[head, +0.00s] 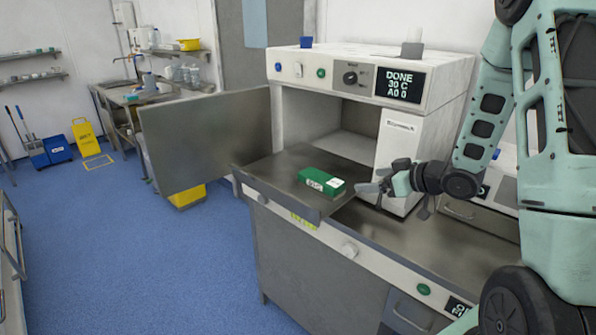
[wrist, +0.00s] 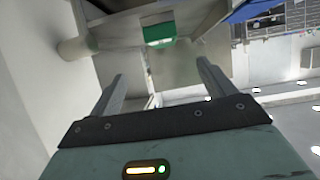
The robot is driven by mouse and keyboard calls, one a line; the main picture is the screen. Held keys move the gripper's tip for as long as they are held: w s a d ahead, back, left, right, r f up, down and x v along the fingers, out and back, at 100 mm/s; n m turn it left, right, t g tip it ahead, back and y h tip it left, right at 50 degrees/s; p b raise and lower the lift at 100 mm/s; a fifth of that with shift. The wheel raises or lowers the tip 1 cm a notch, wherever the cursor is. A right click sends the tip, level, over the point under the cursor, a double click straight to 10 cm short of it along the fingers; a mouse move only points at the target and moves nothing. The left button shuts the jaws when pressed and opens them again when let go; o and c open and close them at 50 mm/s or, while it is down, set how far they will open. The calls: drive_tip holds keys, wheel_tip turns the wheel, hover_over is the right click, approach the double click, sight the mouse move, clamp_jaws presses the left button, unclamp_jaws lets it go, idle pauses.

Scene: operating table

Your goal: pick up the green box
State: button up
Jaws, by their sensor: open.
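The green box (head: 322,182) has a white label on its top and lettering on its front side. It lies on a grey metal tray (head: 280,168) in front of the open chamber of a white machine. In the wrist view the green box (wrist: 159,34) shows at the top, ahead of the fingers. My gripper (head: 366,180) is to the right of the box in the head view, close to it. In the wrist view the fingers of my gripper (wrist: 160,78) are spread with nothing between them.
The white machine (head: 440,85) reads "DONE" on its display and stands behind the tray. Its open door (head: 205,140) sticks out to the left. A counter (head: 430,240) extends to the right. A yellow bin (head: 187,195) stands below the door. Blue floor (head: 130,260) is clear at the left.

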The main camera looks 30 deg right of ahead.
drive_tip(key=p, duration=0.3)
approach(327, 180)
drive_tip(key=shift+t, duration=0.3)
drive_tip(key=x, duration=0.5)
drive_tip(key=shift+w+d+f, duration=0.1)
drive_tip(key=shift+w+d, duration=0.05)
drive_tip(key=shift+d, duration=0.2)
drive_tip(key=p+x, duration=0.1)
drive_tip(key=x, duration=0.1)
drive_tip(key=p+x, duration=0.2)
drive_tip(key=shift+w+a+f, duration=0.15)
drive_tip(key=shift+a+f, duration=0.1)
drive_tip(key=shift+a, duration=0.2)
drive_tip(key=shift+w+a+f, duration=0.1)
drive_tip(key=shift+w+f, duration=0.2)
drive_tip(key=shift+w, duration=0.15)
drive_tip(key=c, duration=1.3)
